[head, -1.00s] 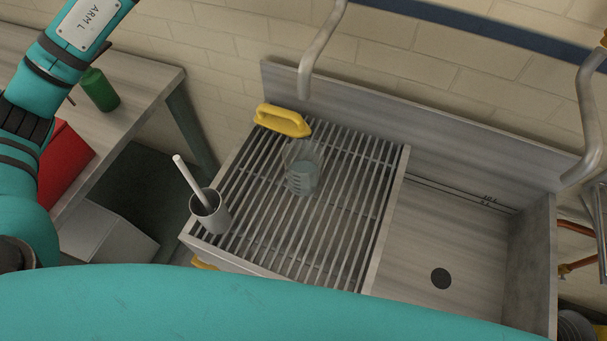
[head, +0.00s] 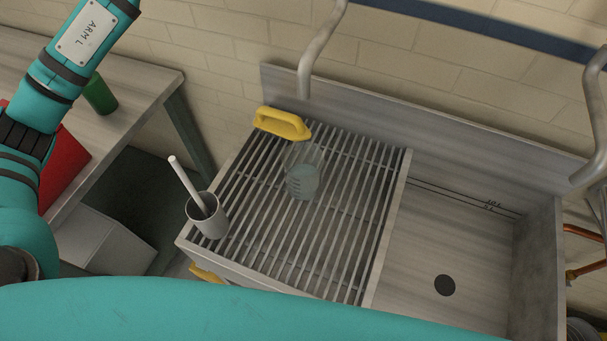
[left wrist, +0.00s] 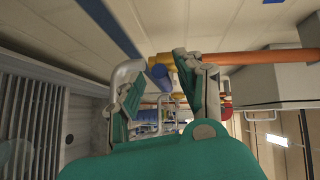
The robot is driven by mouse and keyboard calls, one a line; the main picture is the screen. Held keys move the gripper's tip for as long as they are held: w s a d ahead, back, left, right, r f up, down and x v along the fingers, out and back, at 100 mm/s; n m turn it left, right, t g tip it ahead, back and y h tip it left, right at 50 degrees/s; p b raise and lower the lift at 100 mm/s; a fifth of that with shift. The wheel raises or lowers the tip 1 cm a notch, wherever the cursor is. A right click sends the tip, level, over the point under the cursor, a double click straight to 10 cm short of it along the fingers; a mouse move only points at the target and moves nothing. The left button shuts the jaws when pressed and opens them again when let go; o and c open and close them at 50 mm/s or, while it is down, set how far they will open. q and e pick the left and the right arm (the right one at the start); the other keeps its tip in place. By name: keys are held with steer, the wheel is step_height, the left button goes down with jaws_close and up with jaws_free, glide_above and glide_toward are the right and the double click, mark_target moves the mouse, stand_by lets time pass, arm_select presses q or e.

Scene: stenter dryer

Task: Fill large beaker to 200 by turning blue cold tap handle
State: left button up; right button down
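The large clear beaker (head: 303,180) stands upright on the slatted drainer, below the left grey spout (head: 306,80). Its lower part looks blue-grey, as if it holds water; the scale is too small to read. In the left wrist view, my left gripper (left wrist: 157,73) has its two fingers spread apart. The blue tap handle (left wrist: 159,76) shows between and beyond the fingertips, beside the grey spout pipe; I cannot tell whether they touch. In the head view only my left arm shows at upper left. My right gripper is not in view.
A grey cup (head: 208,216) with a white-handled tool stands at the drainer's front left. The sink basin (head: 450,245) to the right is empty. An orange pipe (left wrist: 262,57) runs past the fingers.

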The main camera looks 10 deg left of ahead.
arm_select(q)
steer(key=b+v, duration=0.6)
steer(key=v, duration=1.1)
steer(key=shift+b, duration=0.4)
steer(key=shift+d, duration=0.1)
steer(key=v, duration=1.2)
